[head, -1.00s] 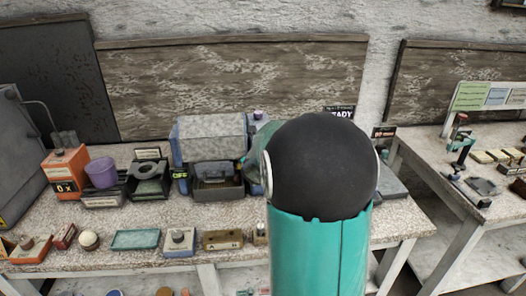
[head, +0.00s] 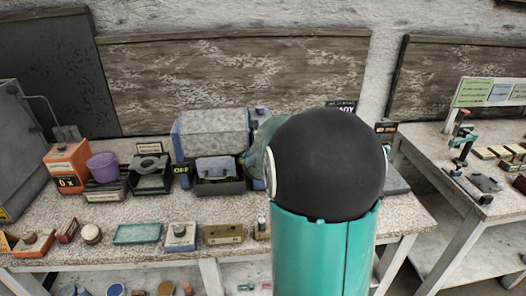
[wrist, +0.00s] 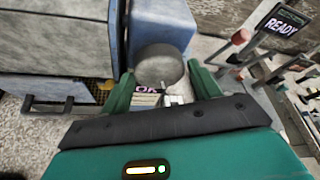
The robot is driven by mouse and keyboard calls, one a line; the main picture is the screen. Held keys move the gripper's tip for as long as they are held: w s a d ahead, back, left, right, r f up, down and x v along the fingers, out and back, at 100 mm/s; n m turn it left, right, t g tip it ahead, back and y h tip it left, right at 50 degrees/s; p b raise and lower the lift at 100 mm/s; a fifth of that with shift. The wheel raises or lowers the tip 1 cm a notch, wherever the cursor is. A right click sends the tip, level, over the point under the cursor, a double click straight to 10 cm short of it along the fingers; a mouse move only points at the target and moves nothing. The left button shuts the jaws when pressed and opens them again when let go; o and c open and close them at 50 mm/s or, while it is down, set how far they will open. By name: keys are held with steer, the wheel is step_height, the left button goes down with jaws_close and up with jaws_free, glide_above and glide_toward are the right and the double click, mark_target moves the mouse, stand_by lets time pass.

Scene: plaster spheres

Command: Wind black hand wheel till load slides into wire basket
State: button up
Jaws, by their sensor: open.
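The black hand wheel (wrist: 159,66) is a dark round knob on the blue housing, seen in the wrist view. My gripper (wrist: 161,76) is open, its green fingers on either side of the wheel; I cannot tell whether they touch it. In the head view my gripper and the wheel are hidden behind my arm. The machine (head: 213,132) is a grey and blue box on the bench. A dark basket-like holder (head: 219,188) sits at its front with a blue-grey block (head: 215,167) in or just behind it, possibly the load.
A READY sign (wrist: 284,26) and red-tipped posts stand right of the wheel in the wrist view. A second bench (head: 440,165) stands at right.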

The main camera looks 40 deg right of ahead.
steer(key=v, duration=1.3)
steer(key=a+r+n+t+y, duration=0.1)
steer(key=a+n+y, duration=0.7)
steer(key=a+n, duration=1.15)
steer(key=s+a+f+n+g+y, duration=0.1)
steer(key=s+a+n+g, duration=0.1)
steer(key=s+a+n, duration=0.2)
steer(key=s+a+f+n+g, duration=0.1)
steer(key=s+a+n+g, duration=0.2)
steer(key=s+n, duration=0.8)
steer(key=a+n, duration=0.1)
steer(key=n, duration=0.3)
steer(key=shift+s+f+n+y, duration=0.25)
steer(key=shift+s+n+y, duration=0.05)
steer(key=shift+n+y, duration=0.1)
